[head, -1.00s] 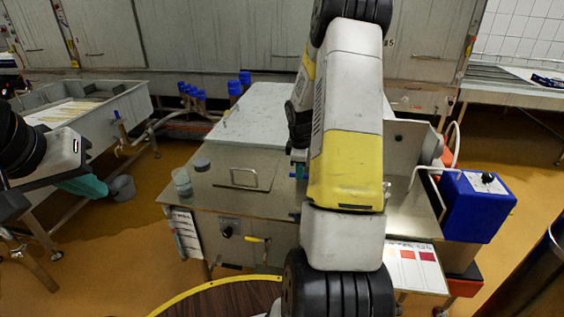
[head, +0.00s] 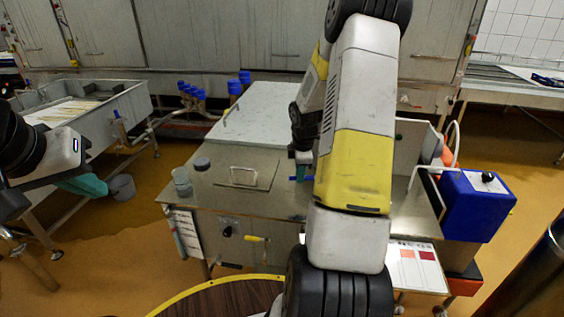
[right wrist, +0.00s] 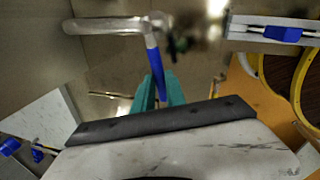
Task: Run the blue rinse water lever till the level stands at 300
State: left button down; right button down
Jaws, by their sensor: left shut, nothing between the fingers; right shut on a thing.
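The blue lever (right wrist: 155,72) shows in the right wrist view, joined to a bent pale metal pipe (right wrist: 105,26). My right gripper (right wrist: 158,90) has its teal fingers shut on the lever's lower end. In the head view my right arm reaches over the steel bench, and a small piece of blue (head: 292,178) shows beside the gripper (head: 303,160); the arm hides much of the area. My left gripper (head: 90,186) is shut and empty at the far left, away from the lever. No water level or 300 mark is readable.
A steel bench (head: 270,200) carries a pale worktop (head: 255,112) and a clear jar (head: 181,182). A blue box (head: 478,205) is on the right. Orange floor is open at lower left.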

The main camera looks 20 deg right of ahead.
jog(key=s+d+n+y, duration=0.2)
jog(key=s+n, duration=0.5)
jog(key=n, duration=0.6)
jog(key=shift+s+d+g, duration=0.25)
jog(key=shift+d+g, duration=0.05)
jog(key=shift+n, duration=0.3)
jog(key=c, duration=1.4)
grip_release()
jog(key=shift+o, duration=0.2)
notch_tip(320, 180, up, 8)
jog(key=s+d, duration=0.1)
jog(key=shift+d+f, duration=0.15)
